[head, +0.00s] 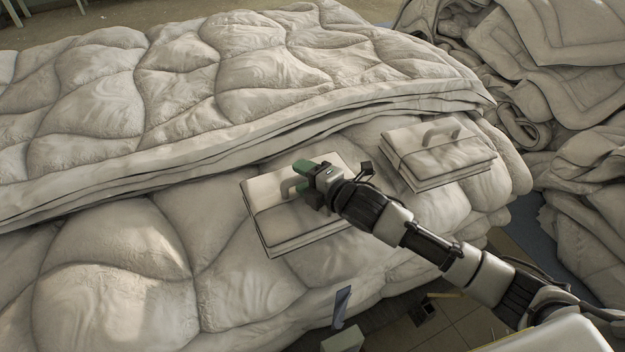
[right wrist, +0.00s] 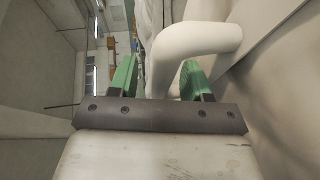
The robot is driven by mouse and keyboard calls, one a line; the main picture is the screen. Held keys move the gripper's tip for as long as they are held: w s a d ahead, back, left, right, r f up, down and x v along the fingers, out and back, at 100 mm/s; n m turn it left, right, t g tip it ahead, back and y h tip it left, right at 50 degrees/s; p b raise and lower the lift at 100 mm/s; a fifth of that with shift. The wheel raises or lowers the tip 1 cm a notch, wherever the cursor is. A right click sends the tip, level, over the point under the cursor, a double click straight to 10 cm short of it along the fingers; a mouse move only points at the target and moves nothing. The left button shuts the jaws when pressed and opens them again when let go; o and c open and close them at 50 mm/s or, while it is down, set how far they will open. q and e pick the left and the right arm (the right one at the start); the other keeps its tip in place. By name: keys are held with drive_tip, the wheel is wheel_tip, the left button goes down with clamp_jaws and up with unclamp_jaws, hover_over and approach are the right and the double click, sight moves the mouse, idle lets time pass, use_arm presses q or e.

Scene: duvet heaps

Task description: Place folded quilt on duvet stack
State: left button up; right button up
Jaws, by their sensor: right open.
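A folded quilt (head: 290,222) with a pale loop handle (head: 288,187) on top lies on the lower layer of the large duvet stack (head: 110,250). My right gripper (head: 303,178) is over this quilt, at its handle. In the right wrist view the green fingers (right wrist: 157,80) stand apart, and part of the handle (right wrist: 190,40) shows between and beyond them. I cannot tell whether the fingers touch it. A second folded quilt (head: 445,165) with its own handle lies to the right, also on the stack. My left gripper is not in view.
The stack's upper quilted layer (head: 210,75) rises behind both folded quilts. More crumpled duvets (head: 575,75) are heaped at the right. Tiled floor (head: 470,325) shows at the bottom right, with a few small objects at the stack's near edge.

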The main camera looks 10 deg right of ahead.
drive_tip(key=shift+s+d+r, duration=0.1)
drive_tip(key=shift+s+d, duration=0.15)
drive_tip(key=shift+s, duration=0.05)
drive_tip(key=v, duration=1.1)
drive_tip(key=shift+s+b, duration=0.2)
drive_tip(key=shift+b, duration=0.1)
